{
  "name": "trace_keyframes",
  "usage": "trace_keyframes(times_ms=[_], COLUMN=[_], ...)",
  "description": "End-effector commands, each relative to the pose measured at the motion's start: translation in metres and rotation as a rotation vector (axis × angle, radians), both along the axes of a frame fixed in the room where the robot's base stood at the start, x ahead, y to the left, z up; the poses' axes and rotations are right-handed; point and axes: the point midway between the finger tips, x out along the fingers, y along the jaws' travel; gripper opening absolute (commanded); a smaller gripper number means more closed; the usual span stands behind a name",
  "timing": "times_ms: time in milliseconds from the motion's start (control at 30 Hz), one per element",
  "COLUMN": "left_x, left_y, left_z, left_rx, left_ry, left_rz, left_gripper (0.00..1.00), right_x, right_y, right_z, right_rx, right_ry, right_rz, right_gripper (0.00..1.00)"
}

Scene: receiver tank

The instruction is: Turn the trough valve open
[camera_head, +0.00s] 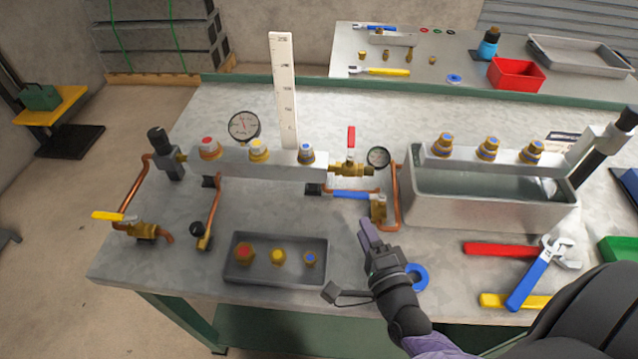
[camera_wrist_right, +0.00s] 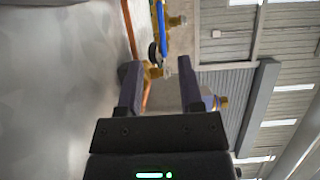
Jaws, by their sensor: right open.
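The trough (camera_head: 480,212) is a grey metal tank on the right half of the bench. Beside its left end, a copper pipe joins a brass valve (camera_head: 378,211) with a blue lever (camera_head: 350,195). The lever points left, lying roughly level along the bench. My right gripper (camera_head: 368,232) is open and empty, just in front of and below this valve. In the right wrist view the blue lever (camera_wrist_right: 160,22) and brass parts (camera_wrist_right: 155,71) show beyond the open fingers (camera_wrist_right: 160,85); nothing is between the fingertips. My left gripper is not in view.
A grey tray (camera_head: 275,272) with several brass fittings lies left of my right gripper. Wrenches (camera_head: 535,275) lie at the front right, and a blue ring (camera_head: 417,277) is beside my right wrist.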

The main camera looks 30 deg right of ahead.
Motion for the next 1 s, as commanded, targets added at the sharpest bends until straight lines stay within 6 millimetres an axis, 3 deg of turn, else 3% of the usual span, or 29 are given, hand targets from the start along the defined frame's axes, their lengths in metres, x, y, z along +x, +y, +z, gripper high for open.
trace_keyframes(times_ms=[300, 400, 567, 800, 1000], left_x=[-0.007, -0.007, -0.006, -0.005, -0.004], left_y=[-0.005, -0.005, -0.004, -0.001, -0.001], left_z=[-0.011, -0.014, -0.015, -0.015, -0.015], left_rx=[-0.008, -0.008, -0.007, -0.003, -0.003], left_ry=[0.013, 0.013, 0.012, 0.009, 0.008], left_rz=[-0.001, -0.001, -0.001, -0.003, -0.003], left_gripper=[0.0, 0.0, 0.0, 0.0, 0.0], right_x=[0.069, 0.084, 0.094, 0.095, 0.095], right_y=[-0.011, -0.013, -0.015, -0.015, -0.015], right_z=[-0.001, -0.001, 0.0, 0.001, 0.001], right_rx=[0.002, 0.002, 0.001, 0.001, 0.001], right_ry=[-0.005, -0.005, -0.004, -0.004, -0.005], right_rz=[0.0, 0.001, 0.001, 0.002, 0.002], right_gripper=[0.47, 0.47, 0.47, 0.47, 0.05])
